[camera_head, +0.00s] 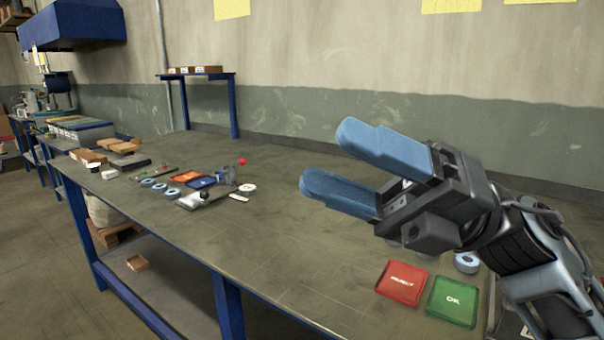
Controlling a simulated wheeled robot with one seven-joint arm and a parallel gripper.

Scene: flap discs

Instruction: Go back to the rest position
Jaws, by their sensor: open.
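My gripper (325,160) is raised above the right part of the workbench, its two blue fingers spread apart and pointing left. Nothing shows between the fingers. My arm comes in from the lower right. A red tray (402,284) marked with white letters and a green tray (452,301) marked OK lie on the bench below the gripper. A blue-grey flap disc (467,262) lies behind the green tray, partly hidden by my arm. Several more discs (172,192) lie on the bench further left.
The long workbench (270,250) has a clear middle. Further left stand a grey fixture (205,198), an orange-red tray (187,176), a blue tray (201,183) and a red ball-shaped knob (242,161). A small blue-legged shelf (208,76) stands at the back. A wall closes off the rear.

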